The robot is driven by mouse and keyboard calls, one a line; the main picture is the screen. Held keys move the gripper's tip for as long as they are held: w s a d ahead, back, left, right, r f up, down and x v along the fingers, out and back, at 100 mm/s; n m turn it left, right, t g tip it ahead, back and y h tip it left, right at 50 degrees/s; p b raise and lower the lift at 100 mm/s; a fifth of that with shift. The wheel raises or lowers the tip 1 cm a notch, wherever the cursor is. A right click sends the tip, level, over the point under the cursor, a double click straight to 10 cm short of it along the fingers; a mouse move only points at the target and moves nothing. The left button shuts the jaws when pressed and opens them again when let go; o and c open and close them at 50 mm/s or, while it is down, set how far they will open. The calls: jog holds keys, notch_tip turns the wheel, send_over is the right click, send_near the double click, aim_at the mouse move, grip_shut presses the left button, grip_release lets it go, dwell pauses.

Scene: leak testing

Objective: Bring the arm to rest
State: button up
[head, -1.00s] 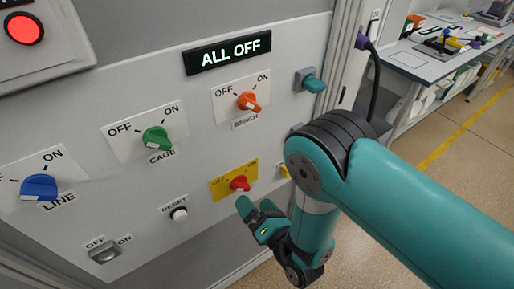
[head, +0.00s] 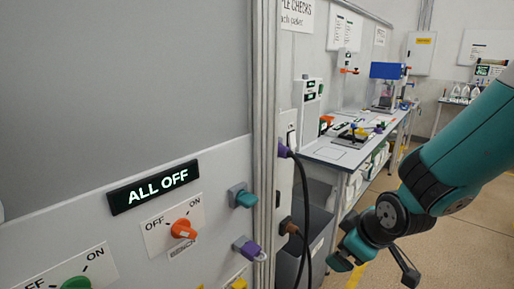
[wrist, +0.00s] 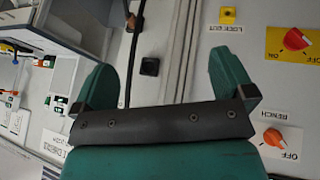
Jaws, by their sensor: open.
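My gripper (head: 374,268) hangs at the lower right of the head view, in front of the aisle and to the right of the switch panel (head: 215,180). In the wrist view its two teal fingers (wrist: 165,75) are spread wide with nothing between them. My arm comes in from the right edge, bent down at the wrist. The gripper is apart from the panel. The panel's sign (head: 155,187) reads ALL OFF. The orange BENCH knob (head: 183,229) shows at the panel's right; it also shows in the wrist view (wrist: 273,138), near a red knob on yellow (wrist: 297,40).
A teal plug (head: 242,196) and a purple one (head: 249,248) stick out at the panel's right edge. A dark cable (head: 305,210) hangs beside the panel post. A workbench (head: 335,152) stands behind. Open floor lies to the right.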

jog(key=s+d+r+m+g+h, duration=0.25)
jog(key=s+d+r+m, duration=0.35)
jog(key=s+d+m, duration=0.45)
jog(key=s+a+r+n+g+y+p, duration=0.1)
jog(key=s+a+r+n+y+p, duration=0.1)
jog(key=s+a+r+n, duration=0.2)
jog(key=s+a+r+n+g+y+p, duration=0.2)
jog(key=s+a+r, duration=0.5)
jog(key=a, duration=0.4)
jog(key=shift+r+n+y+p, duration=0.3)
jog(key=shift+n+p, duration=0.2)
jog(key=shift+n, duration=0.45)
